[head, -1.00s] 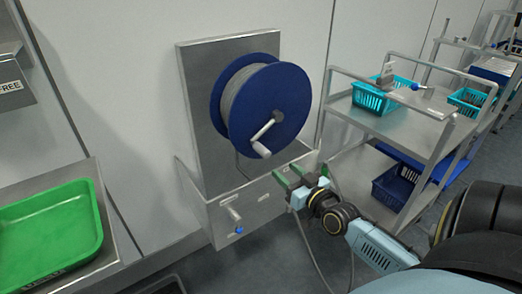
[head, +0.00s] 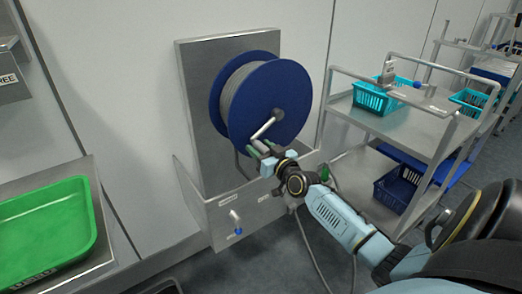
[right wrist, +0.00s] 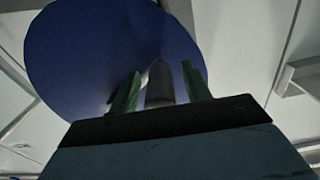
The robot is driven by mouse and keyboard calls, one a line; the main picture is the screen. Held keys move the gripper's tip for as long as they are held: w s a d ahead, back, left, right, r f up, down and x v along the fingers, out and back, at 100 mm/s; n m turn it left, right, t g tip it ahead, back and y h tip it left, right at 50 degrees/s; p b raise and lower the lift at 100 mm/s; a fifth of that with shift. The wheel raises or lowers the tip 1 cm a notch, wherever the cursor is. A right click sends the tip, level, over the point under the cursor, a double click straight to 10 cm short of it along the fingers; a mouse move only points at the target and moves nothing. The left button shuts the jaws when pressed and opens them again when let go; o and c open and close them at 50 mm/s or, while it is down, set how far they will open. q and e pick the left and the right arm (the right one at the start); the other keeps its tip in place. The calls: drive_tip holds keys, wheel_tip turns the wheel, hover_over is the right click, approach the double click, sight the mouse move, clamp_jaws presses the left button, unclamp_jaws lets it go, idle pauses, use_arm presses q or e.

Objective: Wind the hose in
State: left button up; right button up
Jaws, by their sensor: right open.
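A hose reel with blue discs (head: 285,92) and grey hose (head: 240,88) wound on it stands against a metal back plate. Its crank arm (head: 264,128) points down and left from the hub. My right gripper (head: 260,148) is at the crank's outer end and covers the handle in the head view. In the right wrist view the grey handle (right wrist: 160,85) stands between the two green fingers (right wrist: 158,92), with a gap on each side. The right gripper is open. A length of hose (head: 308,240) hangs below the metal box. My left gripper is not in view.
The metal box (head: 268,212) under the reel has a small tap with a blue knob. A green tray (head: 90,240) lies on a bench at left. A trolley (head: 420,135) with turquoise and dark blue baskets stands at right.

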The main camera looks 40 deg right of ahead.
drive_tip(key=shift+c, duration=0.2)
clamp_jaws()
drive_tip(key=shift+d, duration=0.1)
